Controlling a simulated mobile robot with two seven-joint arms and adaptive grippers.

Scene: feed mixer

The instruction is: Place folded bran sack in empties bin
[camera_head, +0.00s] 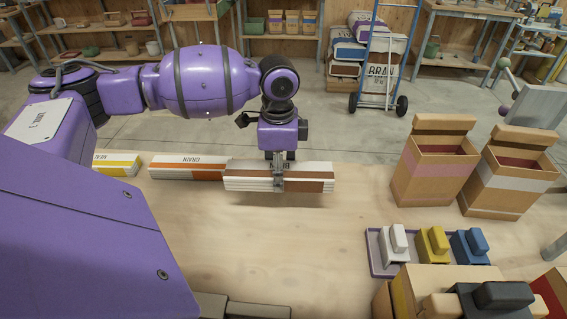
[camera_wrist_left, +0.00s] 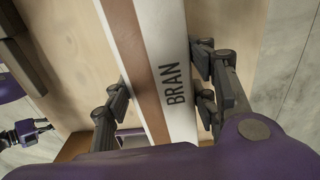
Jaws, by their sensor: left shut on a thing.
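The folded bran sack (camera_head: 240,180) is a flat white bundle with a brown stripe, above or on the far part of the wooden table. My left gripper (camera_head: 278,180) is shut across it; its fingers straddle the middle. In the left wrist view the sack (camera_wrist_left: 160,70) runs between the two fingers, its BRAN label beside the brown stripe. I cannot tell whether it touches the table. A small purple part with dark finger-like ends (camera_wrist_left: 25,131) at the left edge of the wrist view may be my right gripper. I cannot make out which container is the empties bin.
Folded sacks with an orange stripe (camera_head: 188,168) and a yellow stripe (camera_head: 115,166) lie left of the bran sack. Two open cardboard boxes (camera_head: 431,170) (camera_head: 508,178) stand at right. A purple tray (camera_head: 375,256) holds coloured blocks. The table's middle (camera_head: 290,245) is clear.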

